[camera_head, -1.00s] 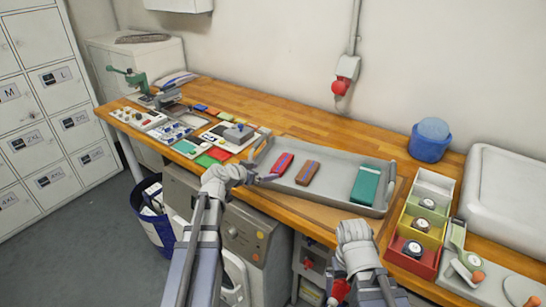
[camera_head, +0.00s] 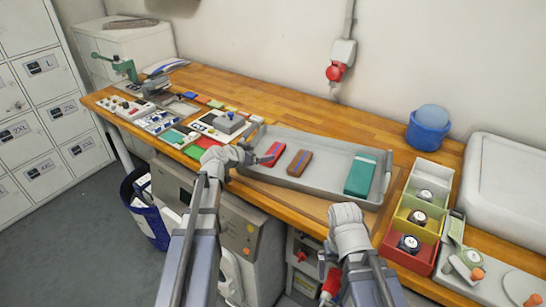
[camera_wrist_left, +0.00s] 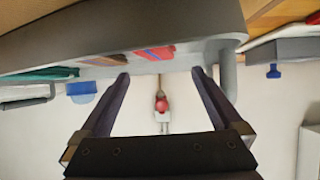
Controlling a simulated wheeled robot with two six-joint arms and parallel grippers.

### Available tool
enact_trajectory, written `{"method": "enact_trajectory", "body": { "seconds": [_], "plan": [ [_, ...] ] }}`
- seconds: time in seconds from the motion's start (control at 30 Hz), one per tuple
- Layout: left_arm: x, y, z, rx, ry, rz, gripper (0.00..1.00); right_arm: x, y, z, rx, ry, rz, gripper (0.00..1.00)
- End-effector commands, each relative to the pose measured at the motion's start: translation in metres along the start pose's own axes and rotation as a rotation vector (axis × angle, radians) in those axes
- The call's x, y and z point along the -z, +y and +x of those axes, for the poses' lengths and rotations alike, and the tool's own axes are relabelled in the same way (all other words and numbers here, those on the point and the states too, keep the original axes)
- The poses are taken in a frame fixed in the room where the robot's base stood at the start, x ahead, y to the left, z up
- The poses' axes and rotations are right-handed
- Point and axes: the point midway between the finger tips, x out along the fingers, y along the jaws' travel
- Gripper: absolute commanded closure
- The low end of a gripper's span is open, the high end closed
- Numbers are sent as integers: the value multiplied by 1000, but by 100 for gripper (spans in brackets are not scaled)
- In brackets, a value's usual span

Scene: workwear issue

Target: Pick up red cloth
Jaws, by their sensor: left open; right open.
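The red cloth (camera_head: 274,153) is a folded red piece with a blue band, lying at the left end of the grey tray (camera_head: 325,145). It also shows in the left wrist view (camera_wrist_left: 160,52), beyond the fingertips and roughly between them. My left gripper (camera_head: 262,160) is at the tray's near left edge, just left of the cloth; its jaws are open and empty in the left wrist view (camera_wrist_left: 161,74). My right gripper (camera_head: 347,222) is in front of the bench, below the tray's near edge; its fingers are mostly hidden behind the wrist.
In the tray, a brown folded piece (camera_head: 300,163) lies right of the red cloth and a teal one (camera_head: 360,175) farther right. A stacked bin set (camera_head: 418,215) with round items stands right of the tray. Flat parts and cards crowd the bench to the left.

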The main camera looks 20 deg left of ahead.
Motion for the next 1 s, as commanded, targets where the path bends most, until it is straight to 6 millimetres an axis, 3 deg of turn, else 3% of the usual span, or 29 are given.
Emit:
{"method": "enact_trajectory", "body": {
  "seconds": [0.03, 0.37, 0.73, 1.0],
  "plan": [
    [-2, -1, 9, -1, 0, 1, 0, 0, 0, 6, 0, 0, 0, 0],
    [-1, 0, 22, 0, 0, 2, 0, 1, -1, 11, 0, 0, 0, 0],
    [-2, -1, 80, 0, 0, 1, 0, 2, -4, 40, 0, 0, 0, 0],
    [0, 0, 82, 0, 0, 0, 0, 2, -4, 39, 0, 0, 0, 0]
  ]
}}
